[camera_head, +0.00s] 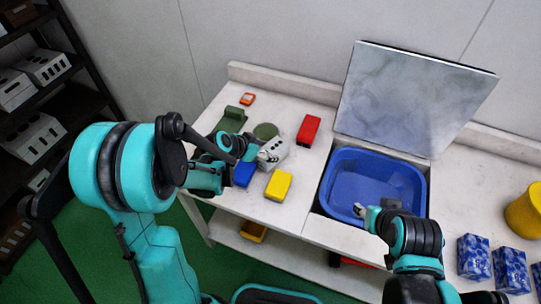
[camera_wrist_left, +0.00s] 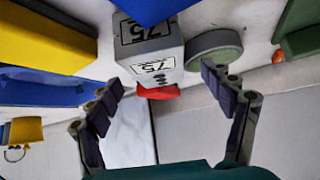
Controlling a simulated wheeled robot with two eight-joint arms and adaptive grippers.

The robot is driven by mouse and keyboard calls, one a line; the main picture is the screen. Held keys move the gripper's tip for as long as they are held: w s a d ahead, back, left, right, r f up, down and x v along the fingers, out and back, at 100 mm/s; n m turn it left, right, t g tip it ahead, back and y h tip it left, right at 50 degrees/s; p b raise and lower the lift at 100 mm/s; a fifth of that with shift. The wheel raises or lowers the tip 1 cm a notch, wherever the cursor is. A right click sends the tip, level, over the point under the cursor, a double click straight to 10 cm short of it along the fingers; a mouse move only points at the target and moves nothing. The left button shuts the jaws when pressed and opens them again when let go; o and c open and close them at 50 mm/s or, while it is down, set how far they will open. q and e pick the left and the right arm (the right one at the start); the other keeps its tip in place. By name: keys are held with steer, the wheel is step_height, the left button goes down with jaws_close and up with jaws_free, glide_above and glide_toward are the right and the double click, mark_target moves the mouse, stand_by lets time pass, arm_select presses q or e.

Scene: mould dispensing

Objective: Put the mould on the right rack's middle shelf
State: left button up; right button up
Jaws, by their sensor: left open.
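The mould (camera_head: 273,152) is a light grey block with dark holes, on the white worktop. In the left wrist view the mould (camera_wrist_left: 150,50) shows faces labelled 75. My left gripper (camera_head: 249,150) is open beside it. In the left wrist view its spread fingers (camera_wrist_left: 163,84) stand either side of the mould's near end, apart from it. My right gripper (camera_head: 361,211) is over the near edge of the blue basin; its jaws are too small to read. A dark shelf rack (camera_head: 82,93) stands at the left with similar grey blocks; no rack shows at the right.
Close around the mould are a blue block (camera_head: 243,174), a yellow block (camera_head: 279,185), a red block (camera_head: 309,129) and a round green piece (camera_head: 266,130). The blue basin (camera_head: 340,165) is sunk in the worktop before a raised panel (camera_head: 410,95). Blue patterned boxes (camera_head: 473,257) stand right.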

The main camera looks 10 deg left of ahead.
mark_target(271, 150)
arm_select(q)
steer(key=b+x, duration=0.1)
steer(key=x, duration=0.3)
steer(key=shift+w+d+f, duration=0.1)
steer(key=shift+d+f, duration=0.05)
steer(key=shift+d, duration=0.1)
jaws_close()
steer(key=shift+r, duration=0.2)
